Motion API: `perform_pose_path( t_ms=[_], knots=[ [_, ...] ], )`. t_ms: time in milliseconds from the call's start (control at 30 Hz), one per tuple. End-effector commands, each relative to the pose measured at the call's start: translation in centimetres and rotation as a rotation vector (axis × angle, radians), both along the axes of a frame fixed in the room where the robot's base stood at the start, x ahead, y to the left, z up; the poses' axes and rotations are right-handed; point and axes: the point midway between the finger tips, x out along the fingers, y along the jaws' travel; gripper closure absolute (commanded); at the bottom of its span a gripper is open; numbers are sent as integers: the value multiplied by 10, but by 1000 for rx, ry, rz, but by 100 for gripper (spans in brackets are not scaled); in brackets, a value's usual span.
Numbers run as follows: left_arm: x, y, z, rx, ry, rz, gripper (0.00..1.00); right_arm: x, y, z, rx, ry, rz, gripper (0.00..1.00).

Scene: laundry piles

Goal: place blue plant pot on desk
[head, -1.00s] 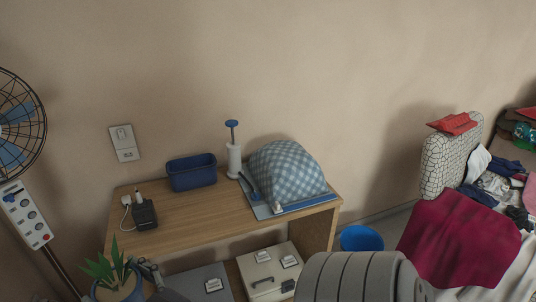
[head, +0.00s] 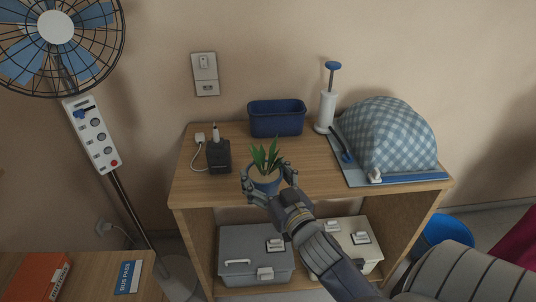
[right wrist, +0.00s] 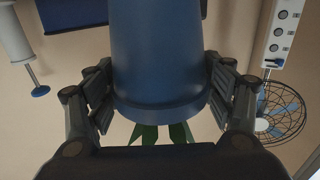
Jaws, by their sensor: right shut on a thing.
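The blue plant pot (head: 266,184) with a green leafy plant is upright at the front edge of the wooden desk (head: 315,178) in the head view. My right gripper (head: 268,180) is shut on the pot, with a finger on each side. In the right wrist view the pot (right wrist: 158,60) fills the space between the fingers, and the leaves show below its rim. I cannot tell whether the pot's base touches the desk top. My left gripper is not in view.
A dark blue bin (head: 276,119), a black charger (head: 219,156), a white pump stand (head: 326,110) and a checkered cover (head: 388,137) stand on the desk. Grey (head: 250,255) and cream (head: 350,239) boxes sit below. A fan (head: 58,30) stands left. Desk space around the pot is bare.

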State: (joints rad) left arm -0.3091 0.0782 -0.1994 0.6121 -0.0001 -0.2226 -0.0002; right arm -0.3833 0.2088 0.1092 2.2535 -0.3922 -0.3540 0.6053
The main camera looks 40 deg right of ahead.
Motion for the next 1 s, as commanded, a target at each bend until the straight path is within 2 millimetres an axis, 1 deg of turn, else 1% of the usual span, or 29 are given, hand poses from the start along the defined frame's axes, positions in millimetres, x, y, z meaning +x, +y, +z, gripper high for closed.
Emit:
perform_pose_path(
  t_ms=[33, 200, 300, 433, 500, 600, 667, 800, 833, 900, 1000],
  knots=[
    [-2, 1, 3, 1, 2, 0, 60, 14, -6, 4, -6, -6, 1, 61],
    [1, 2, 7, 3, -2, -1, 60, 55, -22, -1, -5, -5, 0, 61],
    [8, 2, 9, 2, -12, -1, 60, 77, -31, -4, -5, -4, 0, 61],
    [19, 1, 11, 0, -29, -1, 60, 97, -40, -6, -3, -5, 1, 61],
    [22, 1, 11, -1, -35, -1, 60, 104, -42, -8, -3, -4, 0, 61],
    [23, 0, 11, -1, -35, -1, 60, 108, -44, -11, -2, -3, 0, 61],
    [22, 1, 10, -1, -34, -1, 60, 108, -44, -18, 0, -1, 0, 61],
    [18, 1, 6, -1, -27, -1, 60, 108, -44, -39, 0, 0, -1, 61],
    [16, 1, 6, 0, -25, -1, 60, 108, -43, -41, 1, -1, 0, 61],
    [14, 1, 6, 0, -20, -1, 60, 108, -43, -45, 1, -1, 0, 61],
    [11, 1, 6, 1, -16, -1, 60, 108, -43, -45, -1, -3, 1, 61]
  ],
)
